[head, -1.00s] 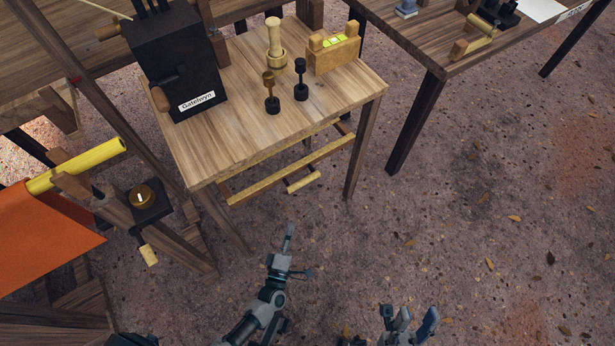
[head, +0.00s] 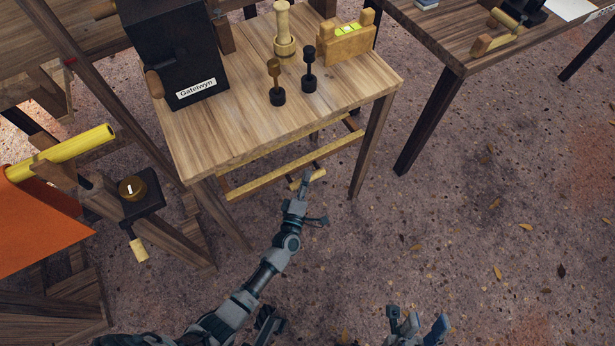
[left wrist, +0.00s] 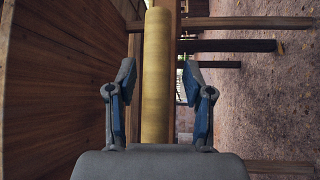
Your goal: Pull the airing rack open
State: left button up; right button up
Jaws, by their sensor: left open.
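The airing rack (head: 262,183) is a set of pale wooden bars under the front edge of the wooden table. A short round pale handle (head: 309,181) sticks out at its front. My left gripper (head: 313,187) is at this handle, below the table edge, and partly hides it. In the left wrist view the open fingers (left wrist: 158,95) stand on either side of a round yellowish bar (left wrist: 155,60), which looks like the handle; contact is not visible. My right gripper (head: 418,322) is low in the head view, over the floor, with its fingers apart and empty.
The wooden table (head: 215,140) bears a black box labelled Gatelwyn (head: 175,55), two dark spindle-shaped pieces and a wooden level holder (head: 345,42). A stand with a yellow roller (head: 62,152) and orange sheet is at left. Floor in front of the table at right is clear.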

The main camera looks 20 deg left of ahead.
pick_arm(q)
jog(key=shift+w+d+r, duration=0.1)
jog(key=shift+w, duration=0.1)
grip_shut()
